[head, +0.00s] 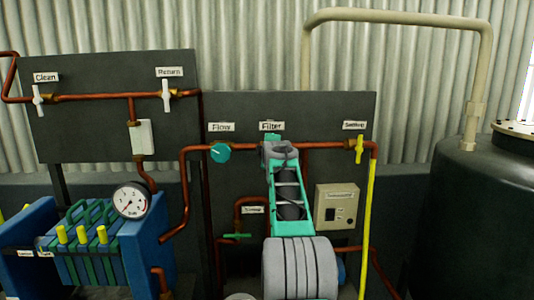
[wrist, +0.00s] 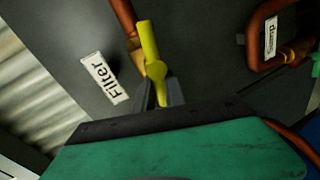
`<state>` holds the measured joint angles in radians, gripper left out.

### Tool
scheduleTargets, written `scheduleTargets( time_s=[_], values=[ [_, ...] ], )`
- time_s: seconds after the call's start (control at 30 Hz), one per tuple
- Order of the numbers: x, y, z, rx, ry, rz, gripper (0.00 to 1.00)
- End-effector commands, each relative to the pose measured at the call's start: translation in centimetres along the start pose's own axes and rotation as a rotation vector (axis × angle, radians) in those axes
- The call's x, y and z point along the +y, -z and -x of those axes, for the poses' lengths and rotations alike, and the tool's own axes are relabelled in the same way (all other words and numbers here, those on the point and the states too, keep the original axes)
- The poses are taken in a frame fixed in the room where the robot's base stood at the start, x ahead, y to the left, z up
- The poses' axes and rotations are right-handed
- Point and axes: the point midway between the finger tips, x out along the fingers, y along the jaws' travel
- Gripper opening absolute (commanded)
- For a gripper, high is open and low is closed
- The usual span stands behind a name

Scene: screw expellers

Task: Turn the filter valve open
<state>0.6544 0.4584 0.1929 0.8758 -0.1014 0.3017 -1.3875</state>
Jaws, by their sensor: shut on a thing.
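The filter valve's yellow handle (wrist: 155,70) shows in the wrist view, on a copper pipe (wrist: 125,18) beside the "Filter" label (wrist: 105,78). The handle lies roughly in line with the pipe, at a slight angle to it. My gripper (wrist: 165,96) is shut on the lower end of this handle, its dark fingers on both sides. In the head view my gripper (head: 279,150) is at the panel just below the "Filter" label (head: 271,126). My teal arm hides the valve there.
A teal round "Flow" valve (head: 220,152) is left of my gripper, and a yellow-handled valve (head: 359,149) is right. A beige control box (head: 336,208) sits close to my arm's right. A pressure gauge (head: 131,200) and a dark tank (head: 480,220) stand farther out.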

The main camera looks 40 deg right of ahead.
Motion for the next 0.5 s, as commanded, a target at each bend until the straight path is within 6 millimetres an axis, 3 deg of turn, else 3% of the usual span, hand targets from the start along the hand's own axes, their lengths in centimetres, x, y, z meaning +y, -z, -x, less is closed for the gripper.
scheduleTargets(
  time_s=[0.5],
  values=[
    [-0.52,0.04,-0.16,-0.046,0.001,0.179,0.0]
  ],
)
